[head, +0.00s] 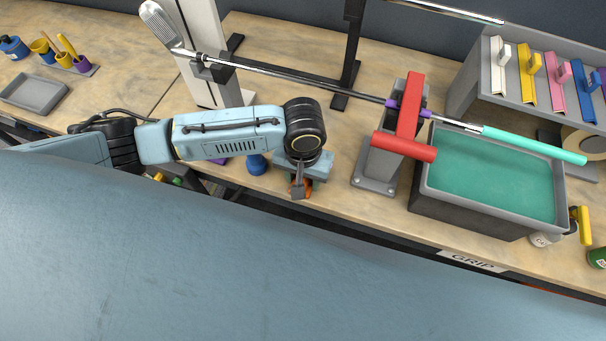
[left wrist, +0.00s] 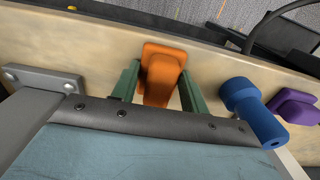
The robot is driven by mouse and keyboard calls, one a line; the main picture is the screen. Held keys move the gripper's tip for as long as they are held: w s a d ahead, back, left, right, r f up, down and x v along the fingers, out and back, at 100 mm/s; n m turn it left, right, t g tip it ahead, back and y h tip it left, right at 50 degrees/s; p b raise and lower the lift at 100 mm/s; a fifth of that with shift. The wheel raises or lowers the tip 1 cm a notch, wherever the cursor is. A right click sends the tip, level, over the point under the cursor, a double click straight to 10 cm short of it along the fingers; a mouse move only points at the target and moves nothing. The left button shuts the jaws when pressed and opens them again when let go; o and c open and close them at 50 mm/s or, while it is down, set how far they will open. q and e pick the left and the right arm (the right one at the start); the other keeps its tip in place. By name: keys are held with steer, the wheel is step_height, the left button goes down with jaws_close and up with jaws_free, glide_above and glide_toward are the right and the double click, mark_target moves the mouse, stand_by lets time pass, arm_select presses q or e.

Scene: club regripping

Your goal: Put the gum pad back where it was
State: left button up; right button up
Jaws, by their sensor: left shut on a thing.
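An orange block (left wrist: 163,75), which looks like the gum pad, sits between the two green fingers of my left gripper (left wrist: 160,85) in the left wrist view. The fingers are shut on it. In the head view my left gripper (head: 300,188) is at the front edge of the bench, left of the red-handled clamp. Only a little of the orange pad (head: 308,185) shows there, as the wrist hides most of it. I cannot tell whether the pad touches the bench top. My right gripper is not in view.
A blue knobbed tool (left wrist: 255,110) and a purple piece (left wrist: 294,106) are right of the pad in the wrist view. A red-handled clamp (head: 408,115) holds a club with a teal grip (head: 530,145) over a green-filled tray (head: 424,190). Bare bench (head: 345,125) lies behind the gripper.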

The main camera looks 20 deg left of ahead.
arm_select(q)
steer(key=o, duration=1)
steer(key=shift+c, duration=0.2)
steer(key=shift+r, duration=0.1)
step_height(320, 180, up, 12)
steer(key=shift+p, duration=0.45)
